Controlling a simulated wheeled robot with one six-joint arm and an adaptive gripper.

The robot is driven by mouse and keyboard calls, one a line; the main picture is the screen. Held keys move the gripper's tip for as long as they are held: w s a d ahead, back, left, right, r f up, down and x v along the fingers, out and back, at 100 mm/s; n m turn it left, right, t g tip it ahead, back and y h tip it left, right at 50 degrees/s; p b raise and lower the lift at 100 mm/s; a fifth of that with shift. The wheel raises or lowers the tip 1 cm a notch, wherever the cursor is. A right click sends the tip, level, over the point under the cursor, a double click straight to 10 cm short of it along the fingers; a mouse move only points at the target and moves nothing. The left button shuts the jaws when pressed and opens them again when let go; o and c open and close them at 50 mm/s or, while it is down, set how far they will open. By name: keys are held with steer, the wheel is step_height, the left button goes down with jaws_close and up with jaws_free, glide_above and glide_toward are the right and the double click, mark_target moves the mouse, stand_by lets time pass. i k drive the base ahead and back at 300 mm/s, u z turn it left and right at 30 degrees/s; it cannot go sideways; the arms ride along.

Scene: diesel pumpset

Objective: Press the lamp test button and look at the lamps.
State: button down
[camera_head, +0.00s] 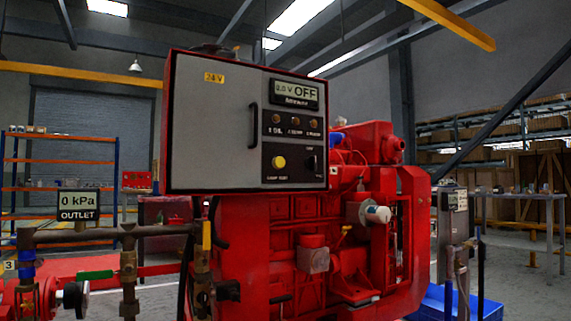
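A grey control panel in a red frame (213,130) faces me on the red diesel engine. The yellow lamp test button (279,162) sits at the lower left of the panel's black section, with a label below it. A row of three lamps (295,123) is above it; they look dull brown-orange and I see no clear glow. A small display (297,93) above the lamps reads "0.0 V OFF". A dark rotary switch (309,162) is right of the button. My gripper is not in view, and nothing covers the button or lamps.
Pipework with valves and a "0 kPa OUTLET" display (77,206) stands at the front left. The red engine (305,240) fills the middle. A grey post with a small box (453,198) and a blue tray (437,304) are at the right. Shelving stands behind.

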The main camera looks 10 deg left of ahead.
mark_target(280, 162)
steer(key=z, duration=1.55)
steer(key=i, duration=0.85)
steer(key=u, duration=3.85)
